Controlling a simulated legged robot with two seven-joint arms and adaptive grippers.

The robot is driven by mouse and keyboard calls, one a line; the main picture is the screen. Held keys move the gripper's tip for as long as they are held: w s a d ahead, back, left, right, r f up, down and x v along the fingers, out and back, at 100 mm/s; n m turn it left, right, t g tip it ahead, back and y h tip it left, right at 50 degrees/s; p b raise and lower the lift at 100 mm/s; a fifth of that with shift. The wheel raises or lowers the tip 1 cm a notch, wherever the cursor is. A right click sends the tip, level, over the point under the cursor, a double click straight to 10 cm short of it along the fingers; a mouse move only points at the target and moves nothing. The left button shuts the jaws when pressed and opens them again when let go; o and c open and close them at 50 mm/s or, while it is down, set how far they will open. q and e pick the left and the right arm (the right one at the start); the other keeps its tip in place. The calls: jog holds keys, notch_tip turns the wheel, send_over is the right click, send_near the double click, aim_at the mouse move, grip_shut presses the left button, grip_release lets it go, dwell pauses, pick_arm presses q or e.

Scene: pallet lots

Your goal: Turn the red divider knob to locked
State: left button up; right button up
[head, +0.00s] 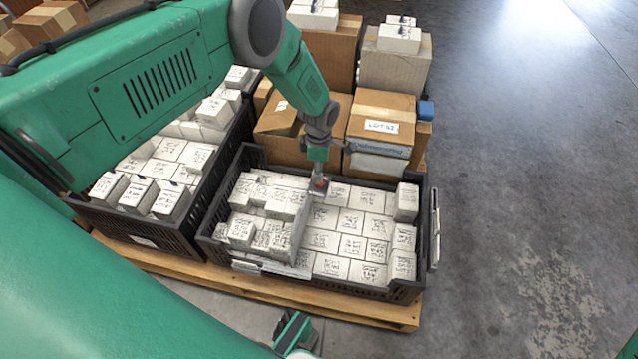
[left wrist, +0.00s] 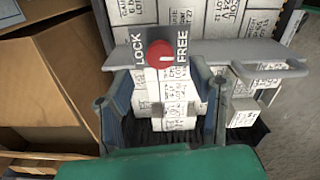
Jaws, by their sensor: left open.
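The red divider knob (left wrist: 161,54) sits on a grey plate between the printed words LOCK on its left and FREE on its right. Its pointer direction is too small to tell. In the head view the knob (head: 319,184) is a small red spot at the far end of the grey divider (head: 299,232) in the black crate (head: 330,283). My left gripper (left wrist: 161,82) is open, its two blue-grey fingers apart on either side of the knob's line, with no hold on it visible. In the head view it reaches down just above the knob.
White labelled boxes (head: 351,222) fill the crate on both sides of the divider. Another crate (head: 180,232) of boxes stands at left, and cardboard boxes (head: 380,115) stand close behind. All rest on a wooden pallet (head: 380,316). Open floor (head: 520,190) lies at right.

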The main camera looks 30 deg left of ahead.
pick_arm(q)
notch_tip(320, 180, down, 4)
jog(key=shift+f+b, duration=0.1)
jog(key=shift+b, duration=0.6)
jog(key=shift+f, duration=0.2)
grip_shut()
jog(key=c, duration=1.1)
grip_release()
jog(key=shift+c, duration=0.2)
